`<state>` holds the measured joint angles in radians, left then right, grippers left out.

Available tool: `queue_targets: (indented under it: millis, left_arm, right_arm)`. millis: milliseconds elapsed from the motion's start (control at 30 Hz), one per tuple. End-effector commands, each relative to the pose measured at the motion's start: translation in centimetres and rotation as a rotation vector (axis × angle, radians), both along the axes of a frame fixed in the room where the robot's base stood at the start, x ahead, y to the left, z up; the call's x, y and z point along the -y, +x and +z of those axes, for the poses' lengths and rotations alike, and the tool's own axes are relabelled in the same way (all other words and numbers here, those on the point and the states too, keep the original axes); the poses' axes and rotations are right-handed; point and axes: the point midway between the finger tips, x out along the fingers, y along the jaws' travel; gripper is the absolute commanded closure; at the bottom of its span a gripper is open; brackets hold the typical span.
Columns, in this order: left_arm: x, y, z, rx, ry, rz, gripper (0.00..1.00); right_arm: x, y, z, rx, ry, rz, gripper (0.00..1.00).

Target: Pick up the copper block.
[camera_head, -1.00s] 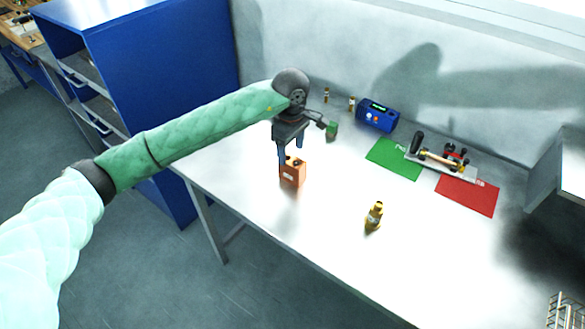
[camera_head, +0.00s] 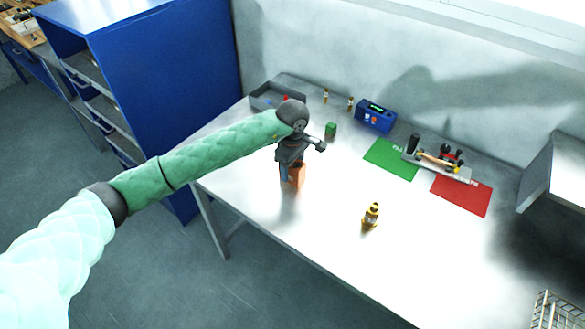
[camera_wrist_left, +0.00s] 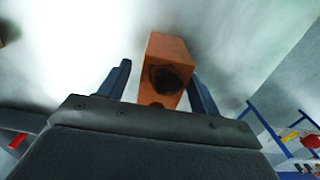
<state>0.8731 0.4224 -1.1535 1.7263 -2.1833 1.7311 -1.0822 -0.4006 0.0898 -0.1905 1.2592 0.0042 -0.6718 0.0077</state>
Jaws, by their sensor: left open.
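The copper block (camera_head: 297,174) stands on the white table, partly hidden behind my left gripper in the head view. It is orange-brown and box-shaped. In the left wrist view the block (camera_wrist_left: 167,60) shows a dark round recess on its near face. My left gripper (camera_head: 290,178) is open and lowered at the block. In the left wrist view its two dark blue fingers (camera_wrist_left: 160,85) stand on either side of the block, with some gap on the left. My right gripper is not in view.
A yellow bottle (camera_head: 371,215) stands front right of the block. A green block (camera_head: 331,129), a blue box (camera_head: 375,116), a grey tray (camera_head: 266,97), green mat (camera_head: 385,158) and red mat (camera_head: 462,199) lie further back. The table's front is clear.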

Motion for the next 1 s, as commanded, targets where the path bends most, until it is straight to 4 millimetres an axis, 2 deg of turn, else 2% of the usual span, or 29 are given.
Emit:
queue_targets:
  millis: [267, 567, 967, 1000]
  left_arm:
    - [0.0, 0.01, -0.19, 0.001, 0.0, 0.0, 0.36]
    - [-0.01, 0.02, -0.17, 0.001, 0.0, 0.0, 0.93]
    - [-0.02, 0.11, 0.37, 0.002, 0.0, 0.0, 0.93]
    - [-0.03, 0.15, 0.62, 0.003, 0.0, 0.0, 0.93]
  right_arm:
    - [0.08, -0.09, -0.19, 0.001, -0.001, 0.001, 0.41]
    - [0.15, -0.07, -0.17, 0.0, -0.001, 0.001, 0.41]
    - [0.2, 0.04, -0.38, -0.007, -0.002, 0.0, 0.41]
    - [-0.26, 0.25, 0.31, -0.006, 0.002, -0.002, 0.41]
